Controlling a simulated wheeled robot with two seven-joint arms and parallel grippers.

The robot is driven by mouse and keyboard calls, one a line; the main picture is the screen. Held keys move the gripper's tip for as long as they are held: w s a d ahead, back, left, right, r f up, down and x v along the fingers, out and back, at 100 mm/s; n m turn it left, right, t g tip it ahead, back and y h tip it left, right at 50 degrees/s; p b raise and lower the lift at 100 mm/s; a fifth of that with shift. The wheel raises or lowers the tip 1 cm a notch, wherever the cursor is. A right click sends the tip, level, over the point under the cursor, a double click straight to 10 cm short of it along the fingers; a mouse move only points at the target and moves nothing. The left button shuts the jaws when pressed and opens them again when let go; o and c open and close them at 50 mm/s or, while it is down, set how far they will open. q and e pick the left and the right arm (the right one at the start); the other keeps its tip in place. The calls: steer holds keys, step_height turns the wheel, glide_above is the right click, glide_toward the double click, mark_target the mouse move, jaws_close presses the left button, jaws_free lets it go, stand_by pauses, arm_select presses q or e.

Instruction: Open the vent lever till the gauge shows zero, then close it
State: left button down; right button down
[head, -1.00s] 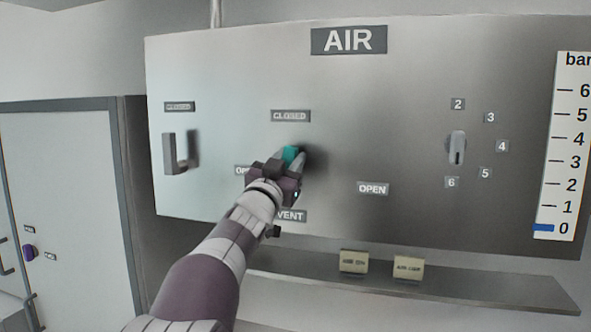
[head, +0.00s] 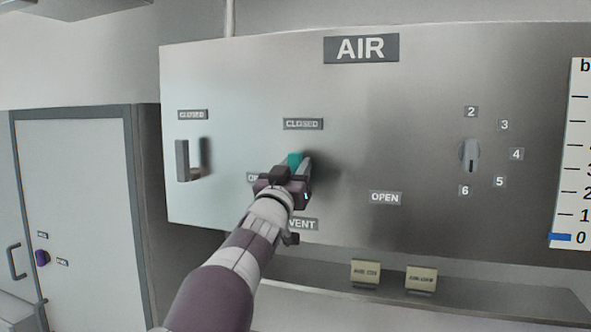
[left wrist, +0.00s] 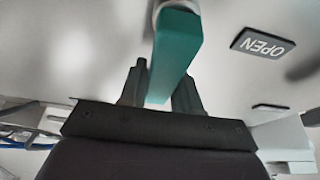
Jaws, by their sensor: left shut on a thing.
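The teal vent lever (head: 295,159) is on the AIR panel, above the VENT label (head: 303,224) and below a CLOSED label (head: 303,124). Its OPEN label (head: 385,198) is to the lower right. My left gripper (head: 297,170) is shut on the lever and hides much of it. In the left wrist view the teal lever (left wrist: 175,55) stands between the two fingers (left wrist: 160,90). The gauge (head: 572,160) at the right edge is partly cut off; its blue marker (head: 560,237) is at 0. My right gripper is not in view.
A grey handle (head: 188,160) is on the panel's left, under another CLOSED label. A selector knob (head: 470,155) numbered 2 to 6 is on the right. A shelf below bears two beige tags (head: 366,273). A white door (head: 75,210) stands at left.

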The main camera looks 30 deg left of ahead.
arm_select(q)
steer(key=c, duration=0.9)
jaws_free()
steer(key=shift+w+a+f, duration=0.1)
steer(key=shift+w+f, duration=0.05)
steer(key=shift+f, duration=0.35)
steer(key=shift+r, duration=0.15)
steer(key=shift+r, duration=0.1)
steer(key=b+v, duration=0.6)
steer(key=v, duration=0.6)
steer(key=shift+s, duration=0.4)
